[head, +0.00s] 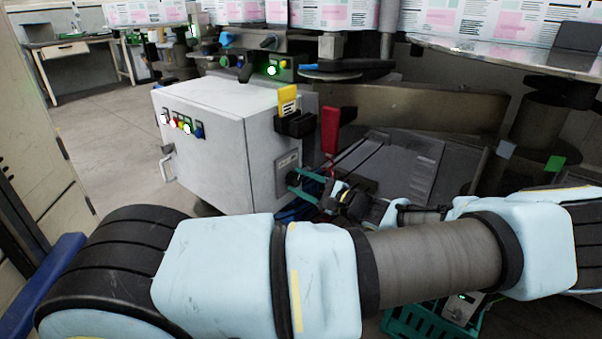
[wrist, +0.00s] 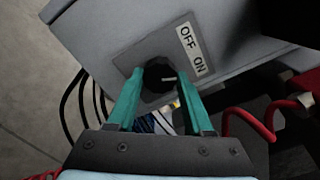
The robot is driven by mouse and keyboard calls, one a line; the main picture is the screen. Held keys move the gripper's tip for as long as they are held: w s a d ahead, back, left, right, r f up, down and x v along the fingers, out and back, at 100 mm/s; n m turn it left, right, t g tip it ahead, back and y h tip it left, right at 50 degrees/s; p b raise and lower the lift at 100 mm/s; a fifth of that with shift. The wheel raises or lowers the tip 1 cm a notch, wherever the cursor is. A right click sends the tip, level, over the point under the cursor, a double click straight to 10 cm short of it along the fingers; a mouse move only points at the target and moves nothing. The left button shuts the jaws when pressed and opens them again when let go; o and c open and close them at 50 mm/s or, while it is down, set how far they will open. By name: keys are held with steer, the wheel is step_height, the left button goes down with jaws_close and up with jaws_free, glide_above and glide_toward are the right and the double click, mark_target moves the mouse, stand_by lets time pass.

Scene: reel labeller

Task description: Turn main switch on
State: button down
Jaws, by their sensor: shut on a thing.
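The main switch is a round black knob (wrist: 156,84) on a grey plate on the side of a pale cabinet. A white label (wrist: 191,49) reading OFF and ON sits beside the knob. A pale mark on the knob's face points roughly right in the wrist view; I cannot tell which word it matches. My gripper (wrist: 160,76) has its green fingers shut on either side of the knob. In the head view my gripper (head: 298,180) meets the cabinet's right side just below the switch plate (head: 287,162); the knob is mostly hidden there.
The white cabinet (head: 205,135) has coloured buttons and a door handle on its front. A yellow tag (head: 287,101) and a red lever (head: 331,130) stand above my gripper. Black cables (wrist: 83,105) and a red coiled cord (wrist: 255,120) hang close by. A green crate (head: 425,325) lies below my arm.

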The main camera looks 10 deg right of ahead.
steer(key=shift+d+m+p, duration=0.1)
steer(key=shift+m+p, duration=1.2)
steer(key=shift+m, duration=0.9)
steer(key=shift+f, duration=0.1)
steer(key=shift+c, duration=1.4)
jaws_free()
steer(key=shift+s, duration=0.1)
steer(key=b+v, duration=0.2)
steer(key=v, duration=0.8)
steer(key=shift+s+d, duration=0.2)
steer(key=shift+d, duration=0.1)
